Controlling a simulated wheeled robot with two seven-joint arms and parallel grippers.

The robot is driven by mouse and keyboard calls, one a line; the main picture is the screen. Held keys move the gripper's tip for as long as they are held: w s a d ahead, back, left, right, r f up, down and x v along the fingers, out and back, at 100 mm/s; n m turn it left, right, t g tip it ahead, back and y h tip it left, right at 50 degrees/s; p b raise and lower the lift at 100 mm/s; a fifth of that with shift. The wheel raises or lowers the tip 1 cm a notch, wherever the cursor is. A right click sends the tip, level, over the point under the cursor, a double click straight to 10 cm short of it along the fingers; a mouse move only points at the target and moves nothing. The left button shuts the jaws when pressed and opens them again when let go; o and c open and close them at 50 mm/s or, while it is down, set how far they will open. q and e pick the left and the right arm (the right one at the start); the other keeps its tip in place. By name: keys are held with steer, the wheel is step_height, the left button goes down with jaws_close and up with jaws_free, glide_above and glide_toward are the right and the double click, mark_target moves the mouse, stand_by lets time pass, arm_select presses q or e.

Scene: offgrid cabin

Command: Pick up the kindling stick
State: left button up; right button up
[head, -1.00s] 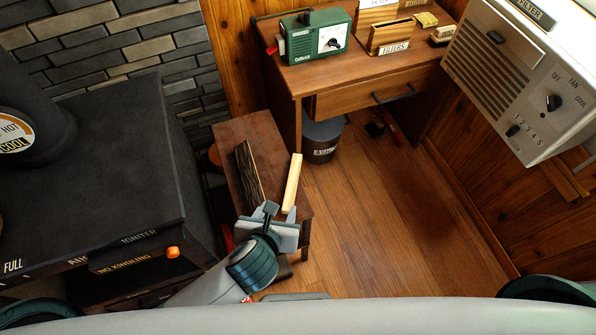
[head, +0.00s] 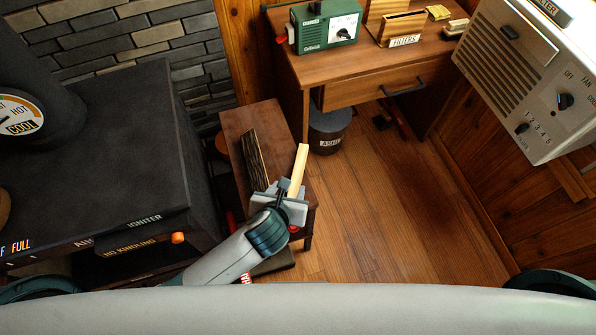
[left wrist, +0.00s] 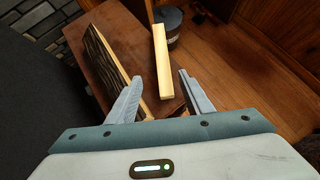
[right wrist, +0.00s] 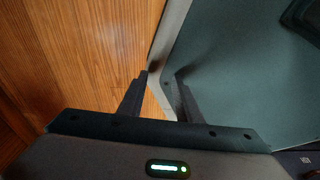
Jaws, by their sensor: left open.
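The kindling stick (head: 300,168) is a pale, straight piece of wood at the right side of a small brown bench (head: 240,125). In the left wrist view the stick (left wrist: 161,60) points away from me, and its near end appears between my fingertips. My left gripper (head: 290,188) is open at the near end of the stick. In the left wrist view the gripper (left wrist: 160,78) has nothing clamped in it; I cannot tell how far above the stick it is. My right gripper (right wrist: 163,76) is open and empty in the right wrist view, away from the bench.
A dark bark-sided piece of wood (head: 255,160) lies left of the stick. A black stove (head: 110,130) stands left of the bench. An ash bucket (head: 328,132) and a desk (head: 350,93) are behind it. The wooden floor (head: 380,220) to the right is clear.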

mark_target(296, 178)
arm_select(q)
steer(key=x, duration=0.4)
steer(key=shift+w, duration=0.1)
steer(key=shift+w+d+f, duration=0.1)
steer(key=shift+w+f, duration=0.25)
steer(key=shift+f, duration=0.1)
arm_select(e)
steer(key=shift+s+d, duration=0.15)
steer(key=shift+s, duration=0.4)
steer(key=shift+w, duration=0.1)
arm_select(q)
steer(key=shift+w+d+f, duration=0.25)
steer(key=shift+w+f, duration=0.15)
steer(key=shift+f, duration=0.05)
steer(key=x, duration=0.3)
steer(key=shift+d+p, duration=0.2)
steer(key=shift+p, duration=0.1)
steer(key=shift+w+f, duration=0.3)
arm_select(e)
steer(key=shift+s+d+r+g, duration=0.1)
steer(key=shift+s+d+g, duration=0.2)
steer(key=shift+s+d, duration=0.2)
arm_select(q)
steer(key=shift+c, duration=0.3)
arm_select(e)
steer(key=shift+a, duration=0.15)
